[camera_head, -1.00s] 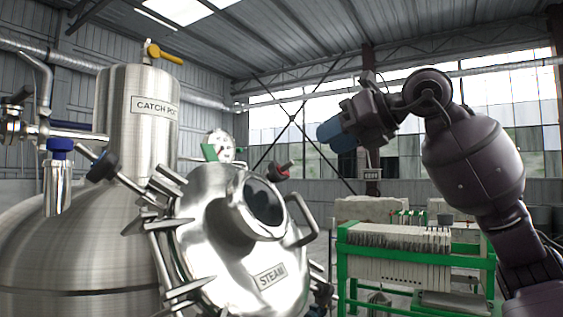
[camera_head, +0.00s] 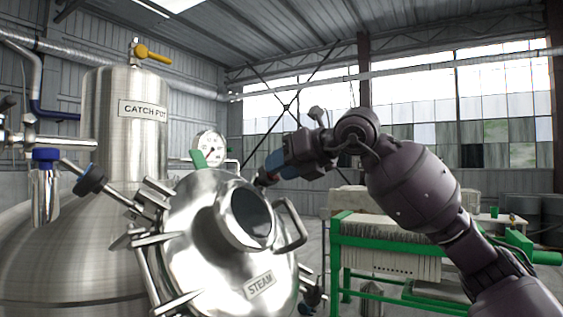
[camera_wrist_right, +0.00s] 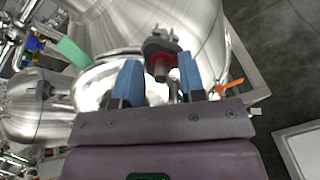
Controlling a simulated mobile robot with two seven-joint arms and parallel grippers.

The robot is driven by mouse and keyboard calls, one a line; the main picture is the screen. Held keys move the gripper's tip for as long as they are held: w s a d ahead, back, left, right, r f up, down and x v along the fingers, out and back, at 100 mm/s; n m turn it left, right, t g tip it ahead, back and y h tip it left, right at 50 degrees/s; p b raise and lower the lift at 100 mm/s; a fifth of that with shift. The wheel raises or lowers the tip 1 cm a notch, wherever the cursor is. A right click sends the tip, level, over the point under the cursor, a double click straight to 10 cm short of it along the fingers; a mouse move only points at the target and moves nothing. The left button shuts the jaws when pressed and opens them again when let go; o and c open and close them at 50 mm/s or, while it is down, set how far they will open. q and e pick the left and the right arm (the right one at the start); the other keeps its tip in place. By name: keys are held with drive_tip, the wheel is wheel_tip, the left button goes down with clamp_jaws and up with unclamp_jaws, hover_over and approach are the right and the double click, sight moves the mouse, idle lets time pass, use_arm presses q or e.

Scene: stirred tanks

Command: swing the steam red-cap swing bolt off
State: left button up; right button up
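The steam manway cover (camera_head: 190,240) is a shiny round lid with a STEAM label and a ring of swing bolts, in the head view. My right gripper (camera_head: 268,174) is at the cover's upper right rim, its blue fingers pointing down and left. In the right wrist view my right gripper (camera_wrist_right: 160,78) has its two blue fingers apart. The red-cap swing bolt (camera_wrist_right: 161,62), with a red collar and a dark end, shows between and just beyond the fingertips. I cannot tell whether they touch it. In the head view the red cap is hidden at the gripper. My left gripper is not in view.
The catch pot (camera_head: 125,130) stands at the left with a yellow-handled valve on top. A pressure gauge (camera_head: 210,148) is close behind the cover. A handle (camera_head: 292,225) sticks out from the cover's right side. A green-framed filter press (camera_head: 400,245) stands at the right.

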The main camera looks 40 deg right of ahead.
drive_tip(key=shift+w, duration=0.15)
clamp_jaws()
